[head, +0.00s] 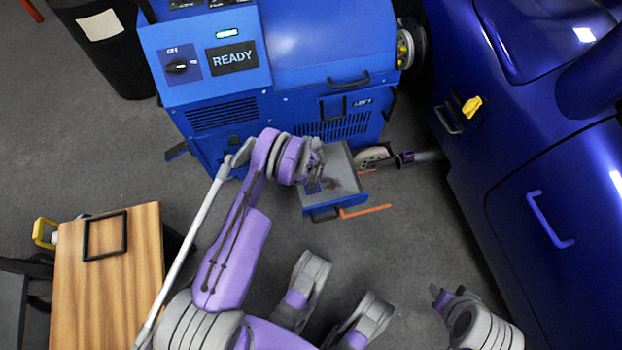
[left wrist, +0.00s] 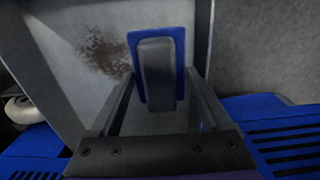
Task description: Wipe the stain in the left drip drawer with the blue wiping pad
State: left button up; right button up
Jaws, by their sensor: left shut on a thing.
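The left drip drawer (head: 345,170) is pulled out from the low front of the blue dynamometer. Its grey floor bears a brown stain (left wrist: 105,48), clear in the left wrist view. My left gripper (head: 316,168) is over the drawer, shut on the grey handle of the blue wiping pad (left wrist: 133,40). In the head view the pad (head: 313,187) shows small below the fingers. In the wrist view the pad appears just right of the stain; whether it touches the drawer floor I cannot tell. My right gripper (head: 441,296) is at the lower right, away from the drawer; its opening is unclear.
The blue dynamometer (head: 320,40) with a READY display stands behind the drawer. A dark blue car (head: 520,130) fills the right side. A wooden-topped table (head: 110,275) is at lower left, a black bin (head: 115,65) at upper left. Grey floor lies clear in front of the drawer.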

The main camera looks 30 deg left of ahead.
pick_arm(q)
jog(key=shift+r+p, duration=0.8)
jog(key=shift+r, duration=1.65)
